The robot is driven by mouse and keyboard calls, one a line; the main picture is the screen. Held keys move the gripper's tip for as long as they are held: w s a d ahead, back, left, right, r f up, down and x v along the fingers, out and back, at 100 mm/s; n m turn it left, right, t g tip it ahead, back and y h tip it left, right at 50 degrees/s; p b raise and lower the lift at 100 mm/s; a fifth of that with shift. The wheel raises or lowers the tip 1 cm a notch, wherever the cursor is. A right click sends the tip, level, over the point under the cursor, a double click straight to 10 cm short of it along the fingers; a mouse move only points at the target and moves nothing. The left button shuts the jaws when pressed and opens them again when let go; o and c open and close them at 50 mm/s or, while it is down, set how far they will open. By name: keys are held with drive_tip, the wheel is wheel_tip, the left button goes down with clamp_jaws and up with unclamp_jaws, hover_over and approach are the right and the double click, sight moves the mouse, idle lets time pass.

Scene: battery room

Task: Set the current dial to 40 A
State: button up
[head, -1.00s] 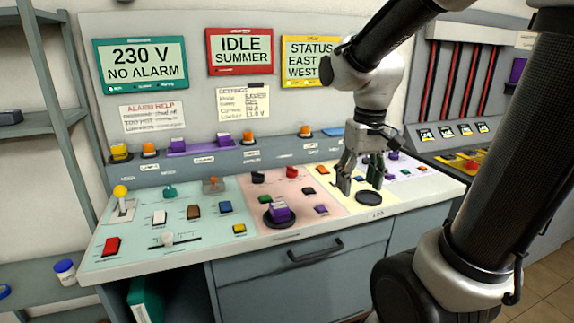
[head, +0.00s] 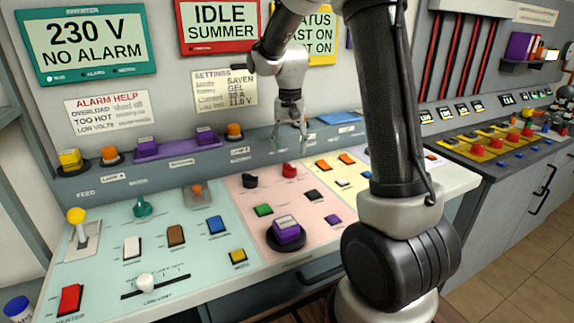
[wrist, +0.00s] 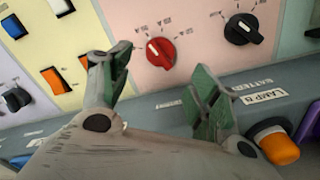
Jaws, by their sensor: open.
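A red dial (head: 289,170) and a black dial (head: 250,181) stand at the back of the pink panel section. In the wrist view the red dial (wrist: 160,52) and black dial (wrist: 242,28) have scale marks around them, too small to read. A teal dial (head: 142,206) is on the pale green section. I cannot tell from the labels which is the current dial. My gripper (head: 290,138) is open and empty, above the rear of the pink section near the red dial. In the wrist view its spread fingers (wrist: 168,78) are just short of the red dial, not visibly touching it.
An orange lamp (wrist: 278,145) on the rear ledge is close to one finger. A settings note (head: 224,88) hangs behind.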

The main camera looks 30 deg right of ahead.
sight(290, 165)
wheel_tip(290, 165, down, 8)
drive_tip(key=shift+r, duration=0.1)
idle(0.4)
drive_tip(key=c, duration=0.9)
